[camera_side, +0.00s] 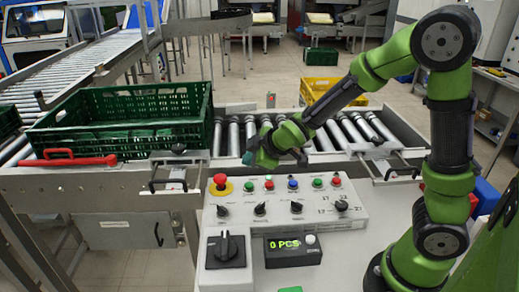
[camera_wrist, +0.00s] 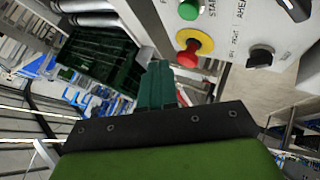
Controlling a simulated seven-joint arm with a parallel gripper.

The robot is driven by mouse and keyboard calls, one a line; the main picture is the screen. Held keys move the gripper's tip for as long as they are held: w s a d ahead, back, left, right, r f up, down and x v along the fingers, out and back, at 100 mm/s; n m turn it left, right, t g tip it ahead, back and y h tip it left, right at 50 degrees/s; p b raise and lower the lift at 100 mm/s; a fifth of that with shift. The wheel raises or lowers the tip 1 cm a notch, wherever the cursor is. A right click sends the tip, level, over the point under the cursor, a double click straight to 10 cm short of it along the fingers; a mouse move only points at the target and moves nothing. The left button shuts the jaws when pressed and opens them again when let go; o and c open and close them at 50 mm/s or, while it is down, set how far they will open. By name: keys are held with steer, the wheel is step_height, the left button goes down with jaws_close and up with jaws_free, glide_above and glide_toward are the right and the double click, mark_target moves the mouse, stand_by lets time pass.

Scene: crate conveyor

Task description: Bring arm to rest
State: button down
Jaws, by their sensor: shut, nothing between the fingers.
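My arm reaches left from its base at the lower right, over the control panel (camera_side: 330,211). My gripper (camera_side: 248,157) hangs above the back edge of the panel, in front of the roller conveyor (camera_side: 233,137). In the wrist view my gripper (camera_wrist: 158,72) shows its teal fingers together with nothing held. The red and yellow emergency stop button (camera_side: 220,183) lies below and left of the gripper in the side view. It also shows right of the fingers in the wrist view (camera_wrist: 191,47).
A green crate (camera_side: 180,103) stands on the conveyor at the left, with a red handle bar (camera_side: 72,160) in front. A yellow crate (camera_side: 320,86) is behind my arm. The counter display (camera_side: 292,249) reads 0 PCS.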

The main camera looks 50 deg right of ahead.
stand_by(0.4)
steer(key=shift+s+a+f+m+g, duration=0.1)
steer(key=shift+s+f+m+g, duration=0.7)
steer(key=shift+s+m, duration=0.3)
steer(key=s+a+r+m+y, duration=0.1)
steer(key=s+a+r+m, duration=0.1)
steer(key=s+r+m, duration=0.3)
steer(key=s+a+r+m+y, duration=0.1)
steer(key=s+r+m, duration=0.4)
steer(key=s, duration=0.8)
step_height(320, 180, up, 3)
steer(key=shift+s+a+r, duration=0.2)
steer(key=shift+s+a, duration=0.15)
steer(key=shift+a, duration=0.1)
